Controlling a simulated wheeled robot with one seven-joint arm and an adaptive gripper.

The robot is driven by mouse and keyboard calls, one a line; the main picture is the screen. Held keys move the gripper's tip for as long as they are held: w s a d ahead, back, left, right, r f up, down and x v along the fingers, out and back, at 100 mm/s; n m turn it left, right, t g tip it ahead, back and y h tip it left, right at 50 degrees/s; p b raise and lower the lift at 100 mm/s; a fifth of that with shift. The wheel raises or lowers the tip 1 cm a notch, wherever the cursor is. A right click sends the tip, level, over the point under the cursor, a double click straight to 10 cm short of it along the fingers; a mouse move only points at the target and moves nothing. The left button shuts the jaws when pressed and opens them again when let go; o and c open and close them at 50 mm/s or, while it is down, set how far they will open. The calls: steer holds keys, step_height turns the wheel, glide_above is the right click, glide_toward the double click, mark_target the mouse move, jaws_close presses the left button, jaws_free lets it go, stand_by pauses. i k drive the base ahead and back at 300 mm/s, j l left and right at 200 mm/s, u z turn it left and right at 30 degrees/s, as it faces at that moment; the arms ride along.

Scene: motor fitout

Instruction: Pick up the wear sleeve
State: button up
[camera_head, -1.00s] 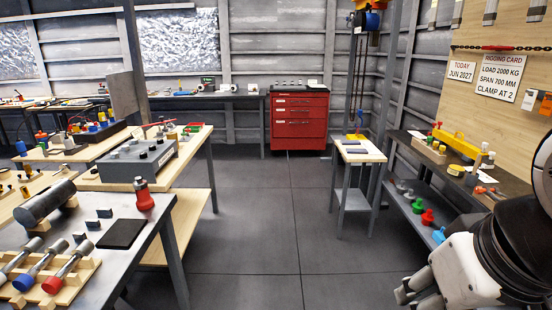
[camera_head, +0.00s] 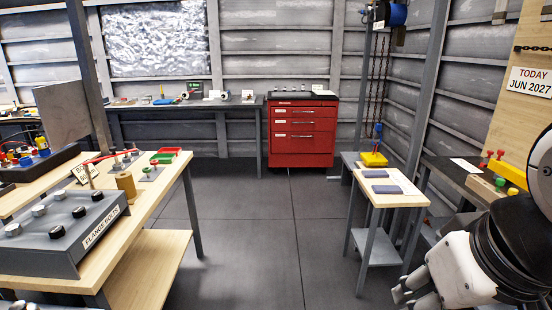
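I cannot say for sure which thing is the wear sleeve. A small brass-coloured cylinder (camera_head: 126,186) stands upright on the wooden left workbench (camera_head: 160,213), beside a grey box marked "Flange Bolts" (camera_head: 70,232). Small round parts (camera_head: 184,97) lie on the dark back bench (camera_head: 236,102), too small to make out. My gripper (camera_head: 408,294) is at the lower right, away from all benches, and its lower part is cut off by the picture edge. I see nothing held in it, but its opening is unclear.
A red drawer cabinet (camera_head: 302,145) stands at the back wall.

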mark_target(374, 174)
steer(key=i+z, duration=0.1)
steer(key=i, duration=0.85)
steer(key=i+j, duration=0.2)
steer(key=i, duration=0.7)
steer(key=i+j+z, duration=0.1)
steer(key=i+z, duration=0.3)
steer(key=i+j+z, duration=0.35)
steer(key=i, duration=0.2)
steer(key=i+j+z, duration=0.4)
steer(key=i+l, duration=0.05)
steer(key=l, duration=0.05)
